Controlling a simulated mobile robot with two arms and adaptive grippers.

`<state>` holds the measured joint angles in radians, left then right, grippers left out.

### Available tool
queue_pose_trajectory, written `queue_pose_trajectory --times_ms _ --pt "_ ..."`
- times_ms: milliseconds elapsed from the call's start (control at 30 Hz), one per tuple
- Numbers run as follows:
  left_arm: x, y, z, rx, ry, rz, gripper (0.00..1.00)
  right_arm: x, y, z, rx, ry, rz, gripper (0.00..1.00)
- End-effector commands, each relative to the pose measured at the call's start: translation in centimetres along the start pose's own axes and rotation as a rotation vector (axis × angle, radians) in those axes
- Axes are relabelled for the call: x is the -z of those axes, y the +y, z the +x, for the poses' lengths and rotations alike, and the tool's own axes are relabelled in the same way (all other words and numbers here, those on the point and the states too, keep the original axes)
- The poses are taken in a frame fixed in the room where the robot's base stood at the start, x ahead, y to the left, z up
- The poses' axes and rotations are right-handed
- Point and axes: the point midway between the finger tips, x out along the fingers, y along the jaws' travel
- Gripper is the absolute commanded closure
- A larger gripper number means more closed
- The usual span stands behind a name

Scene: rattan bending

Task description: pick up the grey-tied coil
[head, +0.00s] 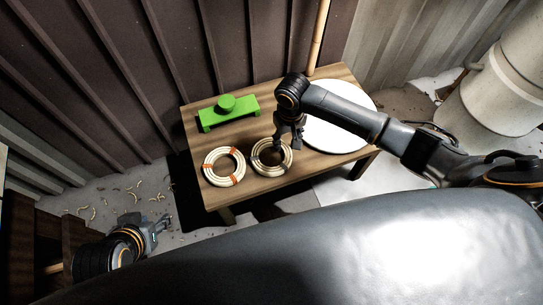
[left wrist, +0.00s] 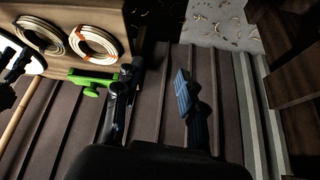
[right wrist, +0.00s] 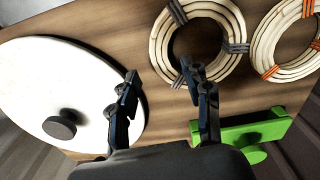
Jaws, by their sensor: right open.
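The grey-tied coil (head: 262,171) is a pale rattan ring with dark grey ties, lying flat on the wooden table. It also shows in the right wrist view (right wrist: 160,48) and at the upper left of the left wrist view (left wrist: 44,50). My right gripper (head: 287,143) is over the coil's right side, fingers pointing down. In the right wrist view (right wrist: 163,82) its fingers are apart and empty; one overlaps the coil's rim near a grey tie. Contact cannot be told. My left gripper (head: 163,222) is open and empty, away from the table at lower left (left wrist: 152,82).
An orange-tied coil (head: 210,176) lies just left of the grey-tied one. A green block with a round knob (head: 228,112) stands behind them. A large white disc (head: 345,120) with a dark knob (right wrist: 62,124) covers the table's right side. A ribbed wall (head: 130,70) rises behind the table.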

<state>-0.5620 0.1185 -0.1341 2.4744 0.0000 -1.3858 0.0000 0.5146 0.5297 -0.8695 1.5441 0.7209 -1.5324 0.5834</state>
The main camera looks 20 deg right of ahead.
Motion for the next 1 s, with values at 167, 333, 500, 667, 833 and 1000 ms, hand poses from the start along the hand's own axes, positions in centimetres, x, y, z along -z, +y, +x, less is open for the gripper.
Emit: queue_pose_trajectory --times_ms 167,333,500,667,833,1000 --pt "3.8 0.5 0.7 -0.010 0.181 0.005 0.60 0.2 -0.1 1.6 0.000 -0.001 0.000 0.51" --pt "7.5 1.0 0.5 -0.020 0.359 0.008 0.60 0.3 -0.2 2.9 0.000 -0.001 0.000 0.51" --pt "10.3 1.4 -0.3 -0.029 0.505 0.010 0.60 0.3 -0.2 4.1 0.000 -0.001 0.000 0.51" --pt "11.5 1.6 -0.8 -0.033 0.567 0.010 0.60 0.3 -0.2 4.5 0.000 0.001 0.000 0.51" --pt "11.7 1.6 -0.9 -0.033 0.573 0.010 0.60 0.3 -0.2 4.5 0.000 0.001 0.000 0.51" --pt "11.7 1.6 -0.9 -0.033 0.572 0.011 0.60 0.3 -0.2 4.5 0.000 0.000 0.000 0.72"
